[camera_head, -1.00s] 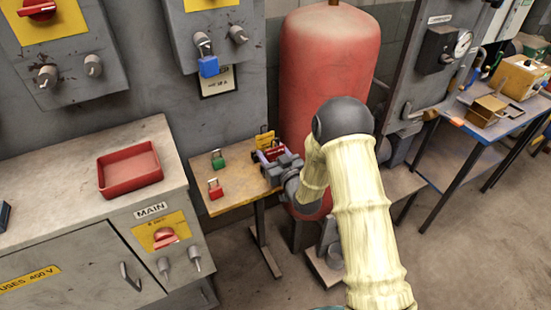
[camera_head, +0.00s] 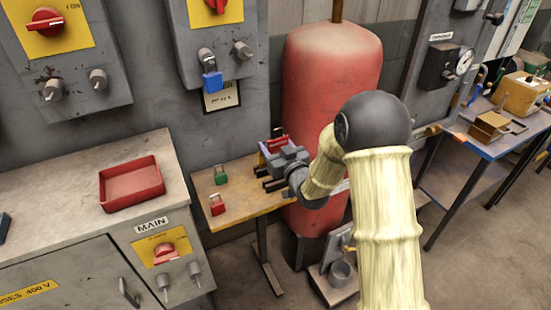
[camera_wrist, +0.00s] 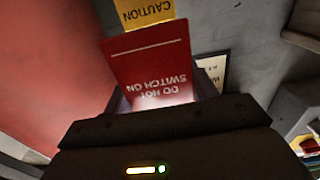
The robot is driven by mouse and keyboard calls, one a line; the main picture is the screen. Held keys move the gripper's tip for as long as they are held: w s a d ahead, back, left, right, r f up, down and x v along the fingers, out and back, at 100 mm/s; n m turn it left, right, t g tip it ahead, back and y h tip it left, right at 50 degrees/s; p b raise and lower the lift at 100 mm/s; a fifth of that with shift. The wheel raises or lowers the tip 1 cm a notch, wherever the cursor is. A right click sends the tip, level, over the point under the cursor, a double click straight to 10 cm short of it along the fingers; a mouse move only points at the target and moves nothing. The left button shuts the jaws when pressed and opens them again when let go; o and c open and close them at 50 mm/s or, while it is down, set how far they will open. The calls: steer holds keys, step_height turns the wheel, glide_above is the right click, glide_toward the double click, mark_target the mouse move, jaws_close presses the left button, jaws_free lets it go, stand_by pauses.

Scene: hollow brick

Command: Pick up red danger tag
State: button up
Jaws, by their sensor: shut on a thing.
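The red danger tag (camera_wrist: 150,70), with white "DO NOT SWITCH ON" lettering upside down, stands out from between my fingers in the wrist view. My gripper (camera_wrist: 165,108) is shut on its near end. In the head view my gripper (camera_head: 274,163) is over the right end of the small wooden table, and the red tag (camera_head: 277,144) shows just above it. A yellow "CAUTION" tag (camera_wrist: 145,11) shows beyond the red tag in the wrist view. What lies under my gripper is hidden.
A green padlock (camera_head: 220,175) and a red padlock (camera_head: 216,204) sit on the wooden table (camera_head: 240,200). A red tank (camera_head: 325,90) stands close behind my arm. A red tray (camera_head: 131,185) is on the grey cabinet at left. A blue padlock (camera_head: 211,78) hangs on the wall box.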

steer(key=shift+r, duration=0.5)
stand_by(0.9)
